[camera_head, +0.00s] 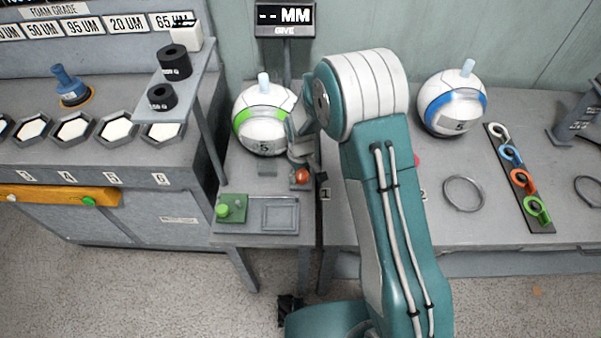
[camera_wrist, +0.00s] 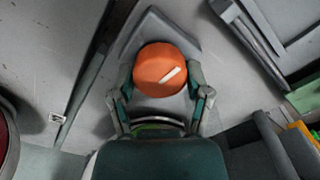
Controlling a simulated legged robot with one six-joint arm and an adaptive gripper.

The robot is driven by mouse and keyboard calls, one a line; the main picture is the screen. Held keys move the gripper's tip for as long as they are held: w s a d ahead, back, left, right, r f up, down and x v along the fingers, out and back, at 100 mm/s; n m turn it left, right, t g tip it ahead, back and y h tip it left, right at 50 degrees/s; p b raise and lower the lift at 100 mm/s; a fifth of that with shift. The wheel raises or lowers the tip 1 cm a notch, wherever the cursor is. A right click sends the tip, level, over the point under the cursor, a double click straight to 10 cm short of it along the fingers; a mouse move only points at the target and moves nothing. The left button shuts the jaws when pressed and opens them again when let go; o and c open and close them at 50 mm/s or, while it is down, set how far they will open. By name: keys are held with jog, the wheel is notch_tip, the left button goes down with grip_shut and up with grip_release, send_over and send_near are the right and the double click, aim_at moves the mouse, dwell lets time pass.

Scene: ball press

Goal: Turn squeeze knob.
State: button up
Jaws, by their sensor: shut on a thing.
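The squeeze knob (camera_wrist: 155,68) is an orange round knob with a white pointer line, in the middle of the wrist view. The line slants from lower left to upper right. The knob also shows small in the head view (camera_head: 301,177), at the right front of the left bench section. My gripper (camera_wrist: 160,82) has one finger on each side of the knob and is shut on it. In the head view my gripper (camera_head: 301,160) reaches down over the knob, and my arm hides part of it. A ball with a green band (camera_head: 262,119) sits behind the knob.
A green button (camera_head: 224,210) and a square tray (camera_head: 280,228) lie left of the knob. A "-- MM" display (camera_head: 285,18) stands behind. A blue-banded ball (camera_head: 452,103), a metal ring (camera_head: 463,193) and a strip of coloured rings (camera_head: 519,178) are on the right bench.

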aim_at(300, 173)
jog(key=m, duration=0.6)
jog(key=shift+f+m, duration=0.1)
jog(key=shift+m, duration=0.3)
jog(key=m, duration=0.5)
jog(key=shift+m, duration=0.4)
jog(key=o, duration=1.2)
jog(key=shift+c, duration=0.2)
jog(key=shift+a, duration=0.1)
notch_tip(300, 173, up, 12)
